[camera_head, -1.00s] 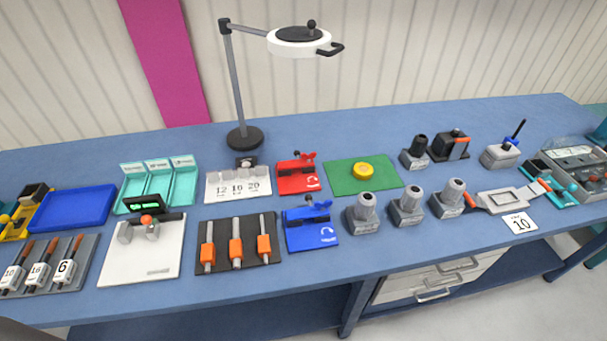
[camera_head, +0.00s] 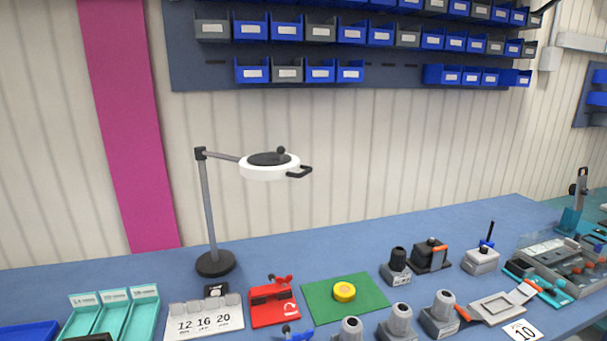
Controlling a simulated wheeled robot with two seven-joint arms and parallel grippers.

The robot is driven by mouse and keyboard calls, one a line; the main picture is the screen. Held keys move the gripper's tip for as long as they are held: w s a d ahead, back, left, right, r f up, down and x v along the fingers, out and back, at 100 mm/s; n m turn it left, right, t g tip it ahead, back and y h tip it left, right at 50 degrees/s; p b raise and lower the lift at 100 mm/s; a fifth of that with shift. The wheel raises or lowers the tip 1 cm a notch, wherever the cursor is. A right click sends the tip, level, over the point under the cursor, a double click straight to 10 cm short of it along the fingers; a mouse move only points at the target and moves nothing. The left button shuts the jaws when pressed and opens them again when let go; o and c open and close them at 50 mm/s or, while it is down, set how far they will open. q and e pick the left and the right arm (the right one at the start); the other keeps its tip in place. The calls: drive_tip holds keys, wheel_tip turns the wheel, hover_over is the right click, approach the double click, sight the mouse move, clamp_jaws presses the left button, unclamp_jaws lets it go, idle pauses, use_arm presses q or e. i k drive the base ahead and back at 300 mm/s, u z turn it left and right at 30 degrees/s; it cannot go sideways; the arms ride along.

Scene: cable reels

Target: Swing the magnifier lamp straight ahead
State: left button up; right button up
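The magnifier lamp (camera_head: 270,166) has a round white head with a dark top, a black knob and a black handle (camera_head: 299,171) on its right side. Its grey post (camera_head: 209,212) rises from a round black base (camera_head: 215,263) at the back of the blue bench. A short arm (camera_head: 221,157) runs from the top of the post to the right, so the head hangs right of the post. Neither of my grippers shows in the head view.
The blue bench (camera_head: 360,232) holds a red device (camera_head: 272,304), a green mat (camera_head: 322,302) with a yellow disc (camera_head: 344,291), and a number card stand (camera_head: 205,319). Several grey devices stand at right. Blue and grey bins (camera_head: 320,72) hang on the wall above.

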sight(291, 169)
drive_tip(key=z, duration=1.15)
drive_tip(key=k, duration=0.55)
